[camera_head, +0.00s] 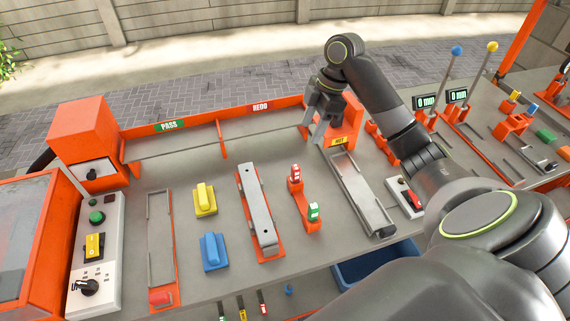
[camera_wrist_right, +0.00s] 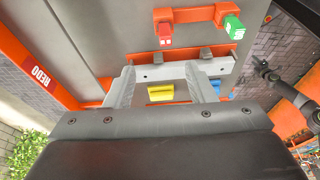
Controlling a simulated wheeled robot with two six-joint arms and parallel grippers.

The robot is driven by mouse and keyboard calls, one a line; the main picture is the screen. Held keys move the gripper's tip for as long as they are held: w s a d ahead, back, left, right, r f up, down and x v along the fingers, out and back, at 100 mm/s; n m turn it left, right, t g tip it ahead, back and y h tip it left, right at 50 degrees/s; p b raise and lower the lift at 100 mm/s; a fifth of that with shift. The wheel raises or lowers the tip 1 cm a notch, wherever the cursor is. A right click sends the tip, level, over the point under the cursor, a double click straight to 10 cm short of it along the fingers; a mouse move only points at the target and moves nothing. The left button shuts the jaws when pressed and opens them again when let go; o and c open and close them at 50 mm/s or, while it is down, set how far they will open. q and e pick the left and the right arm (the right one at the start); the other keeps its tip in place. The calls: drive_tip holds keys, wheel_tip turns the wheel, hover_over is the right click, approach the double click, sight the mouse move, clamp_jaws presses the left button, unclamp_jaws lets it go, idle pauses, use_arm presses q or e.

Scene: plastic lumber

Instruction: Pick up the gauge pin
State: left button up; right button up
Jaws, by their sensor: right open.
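Two gauge pins show: a red-topped one (camera_head: 295,172) and a green-topped one (camera_head: 313,211), both in an orange stand on the bench; I cannot tell which one is meant. In the right wrist view the red top (camera_wrist_right: 165,30) and green top (camera_wrist_right: 234,27) lie beyond the fingers. My right gripper (camera_head: 320,130) is open and empty, above the back of the bench beside the bin divider, apart from both pins. Its two spread fingers (camera_wrist_right: 158,72) show in the wrist view. My left gripper is not in view.
A grey bar (camera_head: 257,208) lies in an orange-ended fixture left of the stand. Yellow (camera_head: 205,199) and blue (camera_head: 213,252) blocks sit farther left. A grey channel (camera_head: 361,193) lies to the right. Orange PASS and REDO bins (camera_head: 262,118) line the back.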

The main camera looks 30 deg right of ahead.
drive_tip(key=b, duration=0.5)
approach(297, 167)
wheel_tip(297, 167, down, 2)
drive_tip(key=x, duration=0.2)
drive_tip(key=p+x, duration=0.1)
drive_tip(key=x, duration=0.1)
drive_tip(key=shift+w+a, duration=0.25)
drive_tip(key=shift+w, duration=0.15)
drive_tip(key=shift+a+f, duration=0.15)
drive_tip(key=shift+f, duration=0.3)
drive_tip(key=p+x, duration=0.1)
drive_tip(key=x, duration=0.3)
drive_tip(key=shift+s+a+f+p, duration=0.15)
drive_tip(key=shift+s+p, duration=0.05)
drive_tip(key=shift+p, duration=0.15)
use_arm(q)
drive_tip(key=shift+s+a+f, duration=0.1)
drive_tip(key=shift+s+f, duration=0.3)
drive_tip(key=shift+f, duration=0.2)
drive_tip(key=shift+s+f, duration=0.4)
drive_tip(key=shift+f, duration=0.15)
use_arm(e)
drive_tip(key=shift+a+f, duration=0.1)
drive_tip(key=shift+f, duration=0.35)
